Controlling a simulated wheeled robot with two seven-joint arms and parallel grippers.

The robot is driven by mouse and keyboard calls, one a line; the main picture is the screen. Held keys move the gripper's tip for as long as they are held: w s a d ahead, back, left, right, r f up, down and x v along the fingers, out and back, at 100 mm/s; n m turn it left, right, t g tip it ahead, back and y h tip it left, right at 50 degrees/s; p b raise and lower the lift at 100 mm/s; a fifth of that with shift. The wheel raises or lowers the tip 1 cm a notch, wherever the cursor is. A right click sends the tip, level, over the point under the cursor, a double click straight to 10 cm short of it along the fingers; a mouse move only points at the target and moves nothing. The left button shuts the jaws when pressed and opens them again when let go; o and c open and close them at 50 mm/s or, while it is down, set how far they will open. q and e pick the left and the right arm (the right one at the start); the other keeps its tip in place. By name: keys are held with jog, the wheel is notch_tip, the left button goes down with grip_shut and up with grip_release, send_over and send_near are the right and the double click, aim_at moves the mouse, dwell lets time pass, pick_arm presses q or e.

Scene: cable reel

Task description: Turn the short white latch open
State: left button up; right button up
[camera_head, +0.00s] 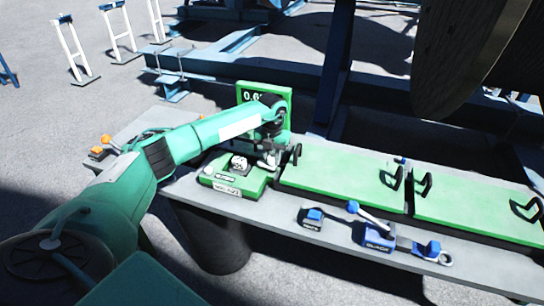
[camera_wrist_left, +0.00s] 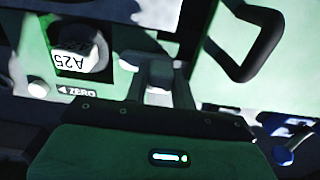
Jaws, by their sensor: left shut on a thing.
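My left gripper (camera_head: 266,160) reaches down beside the green counter box (camera_head: 236,180), near the left end of the green covers. In the left wrist view my left gripper's fingers (camera_wrist_left: 158,92) are closed around a small white piece, the short white latch (camera_wrist_left: 157,98); only a little of it shows between the fingers. Its turn angle cannot be told. A white knob marked A25 (camera_wrist_left: 80,55) sits left of the fingers, with a ZERO label below it; the knob also shows in the head view (camera_head: 239,162). My right gripper is not in view.
A green display (camera_head: 262,93) stands behind my arm. Green covers (camera_head: 340,178) with black handles (camera_head: 392,178) extend rightward along the grey bench (camera_head: 480,270). A black handle (camera_wrist_left: 248,40) is close right of my fingers. A blue lever clamp (camera_head: 378,236) sits in front.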

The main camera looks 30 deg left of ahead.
aim_at(272, 155)
pick_arm(q)
jog(key=shift+r, duration=0.1)
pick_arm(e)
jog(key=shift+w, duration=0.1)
pick_arm(q)
jog(key=o, duration=1)
notch_tip(272, 155, up, 14)
jog(key=shift+f+b, duration=0.15)
jog(key=shift+b, duration=1.05)
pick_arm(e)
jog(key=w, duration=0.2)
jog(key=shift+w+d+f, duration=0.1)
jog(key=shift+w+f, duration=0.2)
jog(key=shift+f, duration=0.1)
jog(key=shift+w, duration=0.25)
